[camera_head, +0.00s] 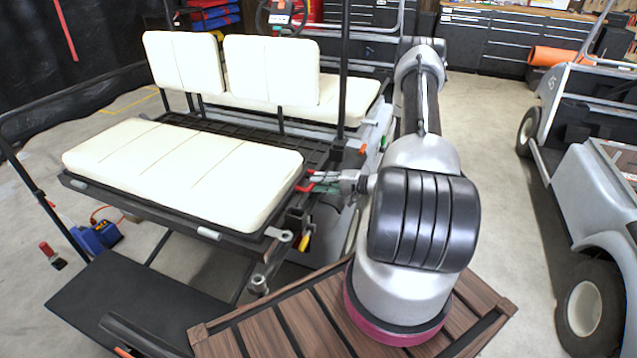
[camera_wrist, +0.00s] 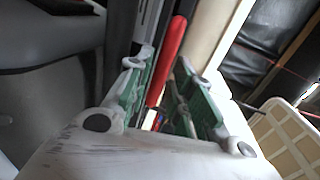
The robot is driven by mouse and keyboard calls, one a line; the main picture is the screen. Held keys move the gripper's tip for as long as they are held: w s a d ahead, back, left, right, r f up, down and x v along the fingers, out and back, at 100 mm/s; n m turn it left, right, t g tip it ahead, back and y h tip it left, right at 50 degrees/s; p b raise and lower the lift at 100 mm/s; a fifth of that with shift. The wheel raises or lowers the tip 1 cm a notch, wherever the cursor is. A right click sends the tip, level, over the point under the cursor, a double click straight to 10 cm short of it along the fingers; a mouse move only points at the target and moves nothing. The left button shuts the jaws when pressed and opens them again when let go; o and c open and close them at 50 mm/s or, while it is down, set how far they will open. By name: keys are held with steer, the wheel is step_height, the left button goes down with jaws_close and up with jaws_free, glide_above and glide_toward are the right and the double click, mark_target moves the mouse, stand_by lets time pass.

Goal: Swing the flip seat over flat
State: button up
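The flip seat (camera_head: 185,172) is a long cream cushion on a dark frame at the cart's rear. It lies flat, cushion side up, left of my arm in the head view. My gripper (camera_head: 318,181) is just beyond the right end of the seat. In the wrist view, my gripper (camera_wrist: 165,88) has its green-padded fingers apart. A red bar-like handle (camera_wrist: 167,60) shows between and beyond them; I cannot tell whether either finger touches it. Red also shows at the seat's right end in the head view (camera_head: 303,188). Much of the handle's mount is hidden.
Two upright cream backrests (camera_head: 272,70) and a front bench stand behind the seat. A dark roof post (camera_head: 343,70) rises close to my arm. A dark footplate (camera_head: 135,305) lies below the seat. Another cart (camera_head: 590,180) stands at right, with clear floor between.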

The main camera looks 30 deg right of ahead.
steer(key=shift+w+a, duration=0.3)
steer(key=shift+w, duration=0.05)
jaws_close()
